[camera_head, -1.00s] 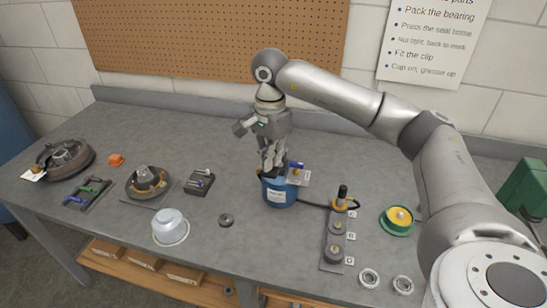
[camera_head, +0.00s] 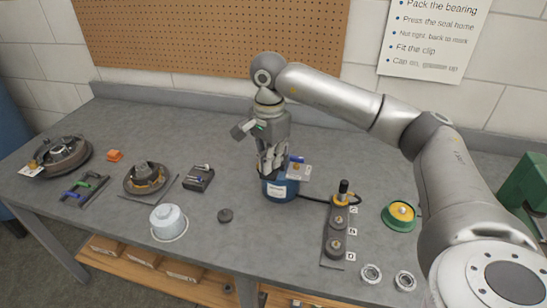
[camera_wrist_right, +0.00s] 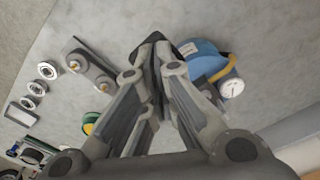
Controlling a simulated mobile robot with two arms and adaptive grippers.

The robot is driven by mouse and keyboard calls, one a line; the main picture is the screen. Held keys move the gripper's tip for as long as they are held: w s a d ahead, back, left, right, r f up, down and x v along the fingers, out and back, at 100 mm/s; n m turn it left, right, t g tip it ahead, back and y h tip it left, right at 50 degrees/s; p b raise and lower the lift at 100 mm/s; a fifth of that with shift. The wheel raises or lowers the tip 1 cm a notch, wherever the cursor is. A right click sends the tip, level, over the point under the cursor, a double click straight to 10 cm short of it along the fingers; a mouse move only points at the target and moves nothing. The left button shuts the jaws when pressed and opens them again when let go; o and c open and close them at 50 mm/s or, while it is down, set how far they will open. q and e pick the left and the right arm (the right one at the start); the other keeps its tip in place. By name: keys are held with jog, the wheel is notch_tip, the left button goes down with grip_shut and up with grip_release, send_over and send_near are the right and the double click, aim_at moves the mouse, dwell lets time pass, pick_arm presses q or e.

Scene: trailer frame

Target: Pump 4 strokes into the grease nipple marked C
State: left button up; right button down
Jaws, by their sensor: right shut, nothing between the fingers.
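The blue grease pump (camera_head: 279,190) stands on the bench, with a gauge and blue knob on its right side; it also shows in the wrist view (camera_wrist_right: 207,60). My right gripper (camera_head: 270,168) points down at the pump's top, shut with nothing between its fingers. In the wrist view its fingertips (camera_wrist_right: 158,58) are beside a dark part at the pump's top; contact is unclear. A hose runs from the pump to a black coupler with a yellow ring (camera_head: 343,192), upright at the far end of the nipple block (camera_head: 333,246). Its label letters are too small to read surely. My left gripper is out of view.
A green-yellow round part (camera_head: 400,215) and two bearing rings (camera_head: 371,275) lie right of the block.

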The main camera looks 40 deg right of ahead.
aim_at(270, 176)
dwell(0.3)
jog(key=shift+s+a+f+b, duration=0.1)
jog(key=shift+f+b, duration=0.75)
jog(key=shift+f, duration=0.35)
jog(key=shift+f+b, duration=0.9)
jog(key=shift+f, duration=0.3)
jog(key=shift+r, duration=0.1)
notch_tip(270, 176, up, 12)
jog(key=p, duration=0.8)
jog(key=shift+w+d, duration=0.3)
jog(key=shift+d, duration=0.05)
